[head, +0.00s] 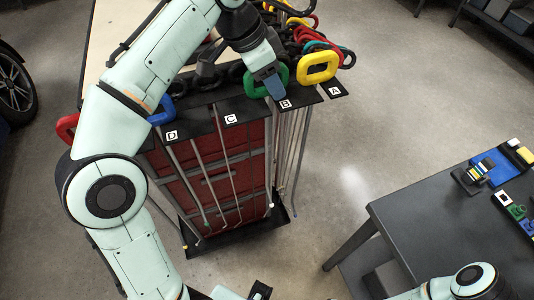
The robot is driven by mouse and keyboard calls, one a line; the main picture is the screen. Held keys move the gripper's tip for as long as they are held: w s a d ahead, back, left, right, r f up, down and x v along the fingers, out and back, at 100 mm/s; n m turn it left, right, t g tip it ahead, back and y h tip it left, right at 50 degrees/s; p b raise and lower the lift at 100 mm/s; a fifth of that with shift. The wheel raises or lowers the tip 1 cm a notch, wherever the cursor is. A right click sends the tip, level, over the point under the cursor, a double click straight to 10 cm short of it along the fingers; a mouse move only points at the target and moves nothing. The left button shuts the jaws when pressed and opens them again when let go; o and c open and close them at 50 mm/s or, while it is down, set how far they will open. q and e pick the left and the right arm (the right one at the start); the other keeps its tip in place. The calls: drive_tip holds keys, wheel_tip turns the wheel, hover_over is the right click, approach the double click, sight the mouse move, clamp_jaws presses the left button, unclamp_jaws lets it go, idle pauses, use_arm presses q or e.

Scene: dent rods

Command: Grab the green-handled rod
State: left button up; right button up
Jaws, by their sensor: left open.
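The green handle (250,83) is a thick ring at the top of the rack, beside the slot marked B. Its rod appears to hang down below the rack's top, but I cannot trace it clearly among the other rods. My left gripper (273,85) comes from above and is at the green handle, with a blue fingertip overlapping the ring's opening. The gripper is open. It hides part of the ring, and I cannot tell whether it touches it.
A yellow handle (318,67) sits close to the right, near slot A. A blue handle (162,111) and a red handle (67,127) are to the left. More coloured handles crowd behind. A dark table (440,225) stands at right, with open floor between.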

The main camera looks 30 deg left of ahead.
use_arm(q)
clamp_jaws()
drive_tip(key=shift+r, duration=0.1)
idle(1.2)
